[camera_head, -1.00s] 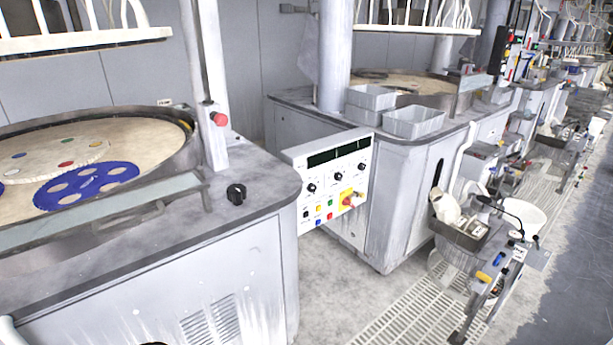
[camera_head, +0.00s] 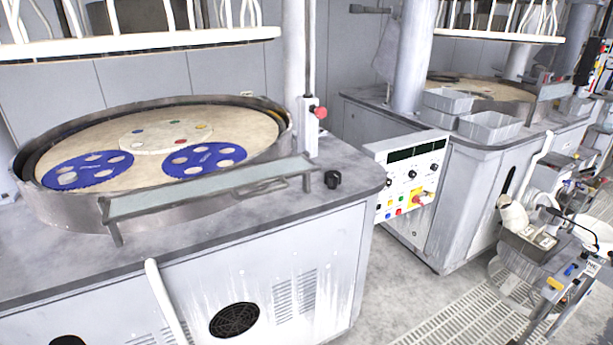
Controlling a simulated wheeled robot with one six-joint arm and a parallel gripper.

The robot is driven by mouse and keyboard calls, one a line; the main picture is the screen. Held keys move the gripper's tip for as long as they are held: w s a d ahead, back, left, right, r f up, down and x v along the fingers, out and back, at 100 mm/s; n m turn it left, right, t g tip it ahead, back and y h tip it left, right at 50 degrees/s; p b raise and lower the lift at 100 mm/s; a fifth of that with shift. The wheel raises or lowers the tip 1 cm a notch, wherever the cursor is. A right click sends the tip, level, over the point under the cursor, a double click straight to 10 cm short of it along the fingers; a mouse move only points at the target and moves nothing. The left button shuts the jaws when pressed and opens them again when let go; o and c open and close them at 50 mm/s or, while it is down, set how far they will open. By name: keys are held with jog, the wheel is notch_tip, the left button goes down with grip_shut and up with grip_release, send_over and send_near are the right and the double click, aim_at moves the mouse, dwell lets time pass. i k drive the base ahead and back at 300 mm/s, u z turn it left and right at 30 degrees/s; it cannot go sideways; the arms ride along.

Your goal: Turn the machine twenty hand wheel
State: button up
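No hand wheel is clearly recognisable, and no machine number twenty can be read. The nearest polishing machine (camera_head: 225,240) has a round platen (camera_head: 105,124) with two blue carriers on it. A second machine (camera_head: 463,195) of the same kind stands behind to the right. A control panel (camera_head: 411,181) with black knobs and coloured buttons sits between them. My gripper is not in view.
A guard bar (camera_head: 215,188) crosses the near platen's front edge. Grey bins (camera_head: 490,127) stand on the second machine. A cluttered cart (camera_head: 575,275) is at the right. Floor grating (camera_head: 450,322) and grey floor lie between. A white pipe (camera_head: 165,300) runs down the near machine's front.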

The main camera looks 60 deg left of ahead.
aim_at(332, 178)
jog(key=u, duration=3.95)
jog(key=k, duration=0.65)
jog(key=z, duration=1.5)
jog(key=i, duration=0.5)
jog(key=z, duration=0.1)
